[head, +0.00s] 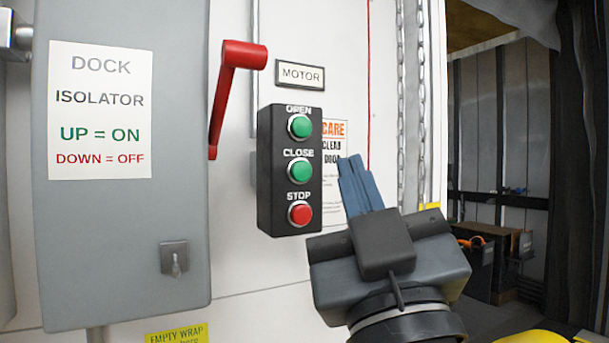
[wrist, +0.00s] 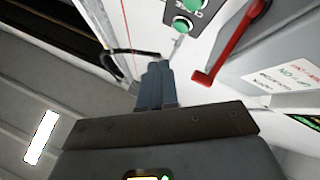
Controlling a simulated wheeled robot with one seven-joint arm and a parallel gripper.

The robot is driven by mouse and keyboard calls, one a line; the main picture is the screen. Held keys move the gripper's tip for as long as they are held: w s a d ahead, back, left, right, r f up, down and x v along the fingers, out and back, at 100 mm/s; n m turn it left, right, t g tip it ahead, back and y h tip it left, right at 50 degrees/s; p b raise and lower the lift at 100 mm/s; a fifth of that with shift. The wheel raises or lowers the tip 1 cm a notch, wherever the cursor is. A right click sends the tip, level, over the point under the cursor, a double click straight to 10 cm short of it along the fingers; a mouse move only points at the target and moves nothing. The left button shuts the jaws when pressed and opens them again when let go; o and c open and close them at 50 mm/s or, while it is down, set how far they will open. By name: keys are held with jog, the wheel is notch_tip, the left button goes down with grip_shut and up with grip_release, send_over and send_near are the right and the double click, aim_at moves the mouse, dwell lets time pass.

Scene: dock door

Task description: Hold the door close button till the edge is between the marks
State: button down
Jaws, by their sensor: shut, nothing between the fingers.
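The black control box (head: 290,215) on the white wall carries a green OPEN button (head: 300,126), a green CLOSE button (head: 300,171) and a red STOP button (head: 300,214). My gripper (head: 352,168) is shut and empty, to the right of the box, its blue-grey fingers pointing up and apart from the CLOSE button in the picture. In the wrist view, the shut fingertips (wrist: 157,66) are below the box, where two green buttons show near the top edge. I cannot make out the door's edge or the marks in either view.
A grey isolator cabinet (head: 120,240) with a red lever (head: 224,95), its handle up, stands left of the box. A MOTOR plate (head: 301,74) is above it. A chain (head: 402,100) hangs at the right, beside the dark opening. A yellow patch (head: 430,206) shows behind my gripper.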

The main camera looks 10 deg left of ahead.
aim_at(302, 171)
jog(key=shift+w+a+b, duration=0.45)
jog(key=shift+w+a, duration=0.2)
jog(key=shift+w, duration=0.3)
jog(key=shift+w+a+b, duration=0.45)
jog(key=shift+w+a, duration=0.15)
jog(key=shift+w, duration=0.3)
jog(key=shift+w+a+b, duration=0.45)
jog(key=shift+w+a, duration=0.2)
jog(key=shift+w, duration=0.3)
jog(key=shift+w+a, duration=0.15)
jog(key=shift+w, duration=0.05)
jog(key=shift+w+a+b, duration=0.1)
jog(key=shift+w+b, duration=0.05)
jog(key=shift+b, duration=0.2)
